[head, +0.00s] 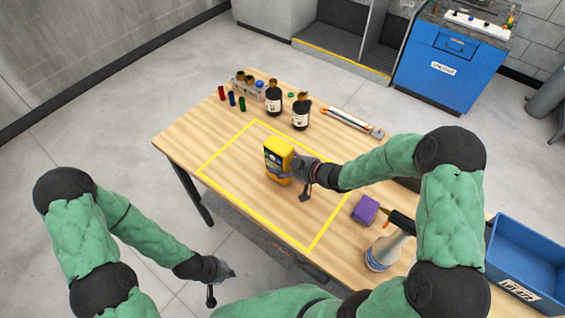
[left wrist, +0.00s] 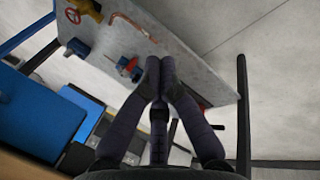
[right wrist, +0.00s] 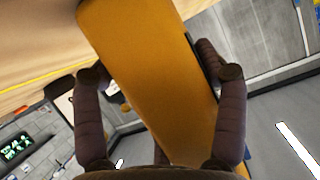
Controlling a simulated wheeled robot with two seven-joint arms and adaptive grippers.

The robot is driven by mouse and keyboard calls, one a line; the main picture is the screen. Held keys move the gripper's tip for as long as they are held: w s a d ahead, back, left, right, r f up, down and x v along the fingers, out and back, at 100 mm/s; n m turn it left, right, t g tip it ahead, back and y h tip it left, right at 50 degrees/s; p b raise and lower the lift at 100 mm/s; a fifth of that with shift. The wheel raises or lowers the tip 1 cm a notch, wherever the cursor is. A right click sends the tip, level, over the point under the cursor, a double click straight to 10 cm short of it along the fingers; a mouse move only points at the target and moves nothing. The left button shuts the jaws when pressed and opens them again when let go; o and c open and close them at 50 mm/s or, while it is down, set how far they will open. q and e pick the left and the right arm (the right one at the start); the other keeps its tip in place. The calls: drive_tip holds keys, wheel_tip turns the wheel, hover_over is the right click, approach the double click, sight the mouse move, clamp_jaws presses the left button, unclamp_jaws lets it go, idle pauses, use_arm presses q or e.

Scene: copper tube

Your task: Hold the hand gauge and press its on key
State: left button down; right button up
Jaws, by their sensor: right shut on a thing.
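The yellow hand gauge (head: 284,148) is upright over the yellow-outlined area of the wooden table, its dark face turned to the left. I cannot tell whether its base touches the table. My right gripper (head: 296,169) is shut on it from the right. In the right wrist view the gauge's plain yellow body (right wrist: 150,75) fills the space between the two fingers. The on key cannot be made out. My left gripper (head: 226,272) is empty, low at the table's front left, away from the gauge. In the left wrist view its fingertips (left wrist: 160,68) are together.
A purple sponge (head: 365,209) and a spray bottle (head: 384,252) are at the right, near a blue bin (head: 525,255). The outlined area's front is clear.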

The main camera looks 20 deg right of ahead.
drive_tip(key=shift+s+a+f, duration=0.1)
drive_tip(key=shift+s+f, duration=0.15)
drive_tip(key=shift+f, duration=0.05)
